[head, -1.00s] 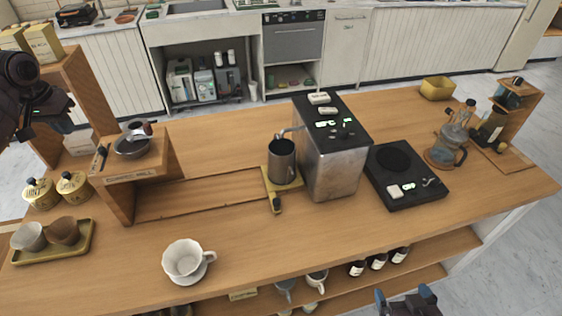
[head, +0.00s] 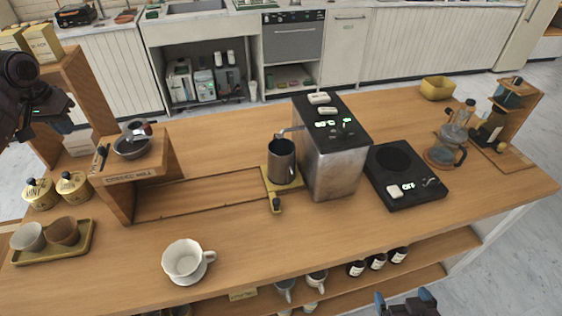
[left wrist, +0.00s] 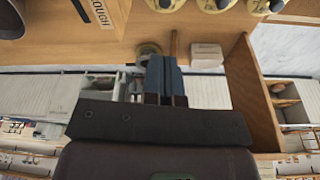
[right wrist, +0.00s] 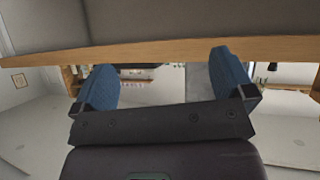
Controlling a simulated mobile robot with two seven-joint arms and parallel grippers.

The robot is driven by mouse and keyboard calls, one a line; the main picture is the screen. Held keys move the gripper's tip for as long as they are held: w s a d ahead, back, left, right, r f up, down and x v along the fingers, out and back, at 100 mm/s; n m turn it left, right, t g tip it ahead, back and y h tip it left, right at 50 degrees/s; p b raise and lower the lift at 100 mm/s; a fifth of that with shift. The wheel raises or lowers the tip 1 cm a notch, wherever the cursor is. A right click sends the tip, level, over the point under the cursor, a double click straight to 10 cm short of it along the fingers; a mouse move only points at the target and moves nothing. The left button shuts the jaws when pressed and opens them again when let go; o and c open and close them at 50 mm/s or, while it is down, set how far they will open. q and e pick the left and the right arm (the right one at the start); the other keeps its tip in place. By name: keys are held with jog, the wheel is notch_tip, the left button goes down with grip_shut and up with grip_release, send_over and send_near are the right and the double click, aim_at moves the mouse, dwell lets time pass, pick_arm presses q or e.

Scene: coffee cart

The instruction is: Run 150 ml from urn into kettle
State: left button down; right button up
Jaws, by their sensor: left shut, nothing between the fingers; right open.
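The urn (head: 333,165) is a boxy steel block with a black top in the middle of the counter. Its top has white buttons and lit green displays. A thin spout (head: 290,131) reaches left from it. The steel kettle (head: 281,163) stands upright under the spout on a small yellow stand (head: 291,187). I cannot see into the kettle well enough to tell its level. My left gripper (head: 62,115) is at the far left, away from both; its fingers are together and empty in the left wrist view (left wrist: 161,78). My right gripper (head: 407,298) is open and empty at the counter's front edge, also in the right wrist view (right wrist: 170,78).
A black hot plate (head: 410,196) reading OFF sits right of the urn. A glass carafe (head: 447,147) stands farther right. A white dripper (head: 184,262) is at front left, near a cup tray (head: 77,257). The counter between dripper and hot plate is clear.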

pick_arm(q)
jog(key=shift+f, duration=0.1)
pick_arm(e)
jog(key=shift+w, duration=0.1)
pick_arm(q)
jog(key=shift+f, duration=0.4)
pick_arm(e)
jog(key=shift+w+a+r, duration=0.1)
jog(key=shift+w+r, duration=0.35)
jog(key=shift+r, duration=0.05)
pick_arm(q)
jog(key=shift+f, duration=0.25)
pick_arm(e)
jog(key=shift+s, duration=0.1)
pick_arm(q)
jog(key=shift+f, duration=0.1)
pick_arm(e)
jog(key=shift+s+f, duration=0.1)
jog(key=shift+f, duration=0.05)
pick_arm(q)
jog(key=shift+f, duration=0.3)
pick_arm(e)
jog(key=shift+s+f, duration=0.25)
jog(key=shift+s, duration=0.15)
pick_arm(q)
jog(key=shift+f, duration=0.3)
pick_arm(e)
jog(key=shift+w+r, duration=0.1)
jog(key=shift+w, duration=0.05)
